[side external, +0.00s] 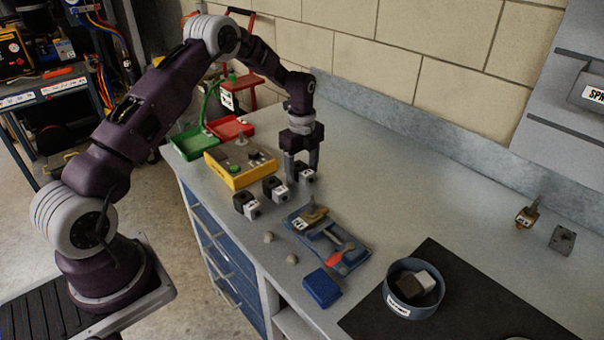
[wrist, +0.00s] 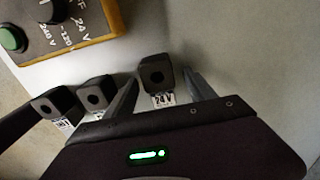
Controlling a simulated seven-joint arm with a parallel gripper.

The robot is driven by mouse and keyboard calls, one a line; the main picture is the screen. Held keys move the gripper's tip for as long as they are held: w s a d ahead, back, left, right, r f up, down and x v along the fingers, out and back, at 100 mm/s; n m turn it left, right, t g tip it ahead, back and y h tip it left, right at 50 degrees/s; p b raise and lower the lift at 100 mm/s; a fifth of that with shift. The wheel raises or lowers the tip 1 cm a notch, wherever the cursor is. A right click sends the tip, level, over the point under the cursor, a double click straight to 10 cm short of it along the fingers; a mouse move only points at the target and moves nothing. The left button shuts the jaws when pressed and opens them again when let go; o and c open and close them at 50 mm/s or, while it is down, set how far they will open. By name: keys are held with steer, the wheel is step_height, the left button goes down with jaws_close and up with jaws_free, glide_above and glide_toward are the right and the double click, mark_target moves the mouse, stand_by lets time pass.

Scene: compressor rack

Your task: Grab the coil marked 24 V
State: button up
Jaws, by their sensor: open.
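The coil marked 24 V (wrist: 157,74) is a black block with a round hole and a white label reading 24 V. It stands between the two fingers of my gripper (wrist: 165,93), which are open on either side of it. In the side view the same coil (side external: 305,175) is under my gripper (side external: 301,165), partly hidden by the fingers. Two similar black coils stand in a row to its left: a middle coil (wrist: 94,95) and a far-left coil (wrist: 55,103). Their labels are too small or angled to read clearly.
A yellow-edged tester box (side external: 240,163) with knobs stands behind the coils. Green (side external: 194,144) and red (side external: 231,128) trays lie beyond it. A blue tray (side external: 352,257) with tools lies in front. A round blue bin (side external: 390,293) stands on a dark mat (side external: 450,270).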

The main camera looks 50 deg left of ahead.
steer(key=c, duration=1.4)
